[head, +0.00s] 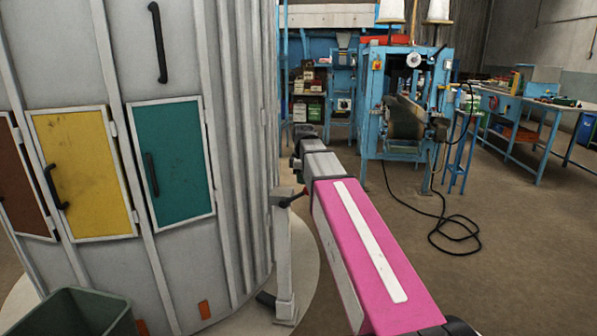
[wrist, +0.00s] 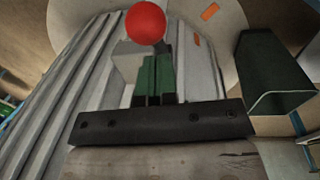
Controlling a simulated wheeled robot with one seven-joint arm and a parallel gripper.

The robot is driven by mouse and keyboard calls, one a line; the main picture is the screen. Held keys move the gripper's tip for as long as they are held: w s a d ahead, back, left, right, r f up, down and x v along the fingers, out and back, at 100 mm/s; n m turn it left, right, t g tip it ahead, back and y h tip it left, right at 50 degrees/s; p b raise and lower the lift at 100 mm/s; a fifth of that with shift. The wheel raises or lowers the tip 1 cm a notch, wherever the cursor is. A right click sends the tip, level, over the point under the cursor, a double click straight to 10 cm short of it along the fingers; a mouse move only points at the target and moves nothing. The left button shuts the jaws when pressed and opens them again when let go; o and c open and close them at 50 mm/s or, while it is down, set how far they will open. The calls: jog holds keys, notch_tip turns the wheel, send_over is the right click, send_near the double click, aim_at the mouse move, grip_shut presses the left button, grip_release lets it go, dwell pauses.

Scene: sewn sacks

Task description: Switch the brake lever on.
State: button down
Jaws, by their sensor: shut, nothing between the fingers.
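The brake lever (head: 291,199) is a short dark rod with a red knob, on a grey post (head: 284,250) beside the large ribbed cylinder. In the head view it slants up to the right, toward my arm. In the wrist view its red ball knob (wrist: 146,22) shows large at the top, just beyond my fingertips, with the pale head of the post behind it. My gripper (wrist: 157,60) is shut and empty, its green-and-dark fingers together and pointing toward the knob. I cannot tell whether the fingers touch the lever. The lever's rod is mostly hidden in the wrist view.
The grey ribbed cylinder (head: 240,120), with yellow (head: 85,170) and teal (head: 170,160) doors, stands close left of the post. A dark green bin (head: 75,315) is at bottom left. A blue machine (head: 405,100) stands behind, with a black cable (head: 440,225) on open floor.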

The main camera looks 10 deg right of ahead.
jog(key=shift+w+d+f, duration=0.1)
jog(key=shift+d+f, duration=0.3)
jog(key=shift+f, duration=0.05)
jog(key=shift+d, duration=0.1)
jog(key=shift+d+f+y, duration=0.35)
jog(key=shift+y, duration=0.05)
jog(key=shift+s+d+f+t+y, duration=0.3)
jog(key=shift+s+d+f+y, duration=0.05)
jog(key=shift+d+f+y, duration=0.25)
jog(key=d+f+t+y, duration=0.2)
jog(key=f+y, duration=0.4)
jog(key=f, duration=0.5)
jog(key=shift+s+d+f+m+y, duration=0.35)
jog(key=shift+s+d+y, duration=0.1)
jog(key=shift+d, duration=0.3)
